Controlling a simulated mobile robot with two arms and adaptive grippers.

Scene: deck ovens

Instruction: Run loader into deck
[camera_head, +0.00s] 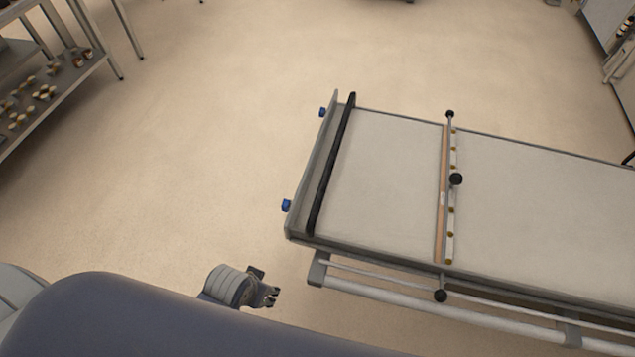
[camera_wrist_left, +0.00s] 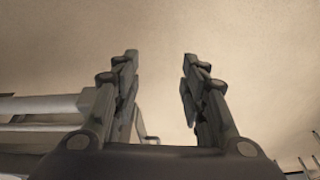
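The loader (camera_head: 390,170) is a long, pale, flat bed on a metal frame, reaching from the middle to the right edge in the head view. A black bar (camera_head: 331,165) lies across its left end, and a wooden strip with a metal rail and black knobs (camera_head: 456,179) crosses it further right. My left gripper (camera_head: 273,296) is open and empty, low over the floor, left of the loader's near corner and apart from it. In the left wrist view its two fingers (camera_wrist_left: 160,85) stand apart with only floor between them. My right gripper and the deck opening are not in view.
A metal rack (camera_head: 60,80) with small pastries on its shelf stands at the upper left. Grey metal equipment (camera_head: 608,25) stands at the upper right. The loader's lower rails (camera_head: 440,308) run along its near side. The floor (camera_head: 200,150) left of the loader is clear.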

